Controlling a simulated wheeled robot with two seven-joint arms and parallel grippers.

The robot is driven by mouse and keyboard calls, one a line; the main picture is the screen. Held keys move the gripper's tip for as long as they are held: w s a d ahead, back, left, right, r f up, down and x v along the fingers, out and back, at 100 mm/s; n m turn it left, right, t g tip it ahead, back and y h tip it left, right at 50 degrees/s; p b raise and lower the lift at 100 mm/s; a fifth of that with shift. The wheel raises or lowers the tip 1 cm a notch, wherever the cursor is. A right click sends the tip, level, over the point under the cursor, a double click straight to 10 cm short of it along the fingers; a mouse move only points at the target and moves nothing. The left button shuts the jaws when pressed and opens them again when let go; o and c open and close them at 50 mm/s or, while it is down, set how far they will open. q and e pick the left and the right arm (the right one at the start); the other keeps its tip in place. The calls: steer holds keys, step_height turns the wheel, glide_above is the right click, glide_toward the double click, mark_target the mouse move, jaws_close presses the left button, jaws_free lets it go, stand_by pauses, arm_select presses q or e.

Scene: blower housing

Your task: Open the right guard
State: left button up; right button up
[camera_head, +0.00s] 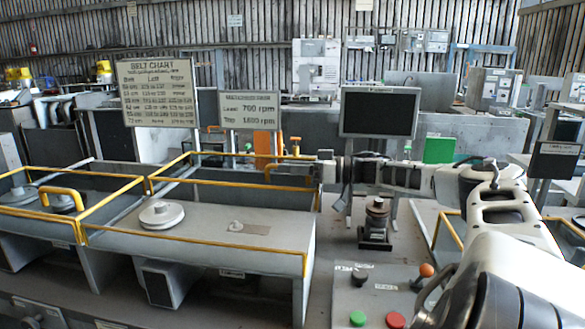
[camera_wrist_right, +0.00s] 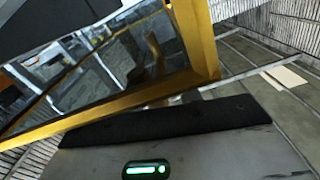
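The right guard (camera_head: 232,184) is a yellow-edged frame with see-through panels over the right bay of the grey housing. Its yellow handle (camera_head: 287,166) is at the far right corner. My right gripper (camera_head: 327,168) reaches in from the right and is beside the handle, at the guard's right edge. I cannot tell whether it touches the handle, and its fingers are too small to read. In the right wrist view a yellow frame with a clear panel (camera_wrist_right: 125,104) is close and tilted; no grip on it is visible. My left gripper is not in view.
The left guard has its own yellow handle (camera_head: 62,198). A pale round pulley (camera_head: 161,214) sits on the housing deck. A control panel (camera_head: 378,290) with green, red and orange buttons is at the front right. A monitor (camera_head: 380,111) and a belt chart (camera_head: 157,92) stand behind.

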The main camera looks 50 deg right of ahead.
steer(key=shift+s+d+f, duration=0.15)
steer(key=shift+s+d, duration=0.05)
steer(key=shift+s, duration=0.35)
steer(key=v, duration=1.4)
steer(key=shift+s+d, duration=0.15)
steer(key=shift+s, duration=0.2)
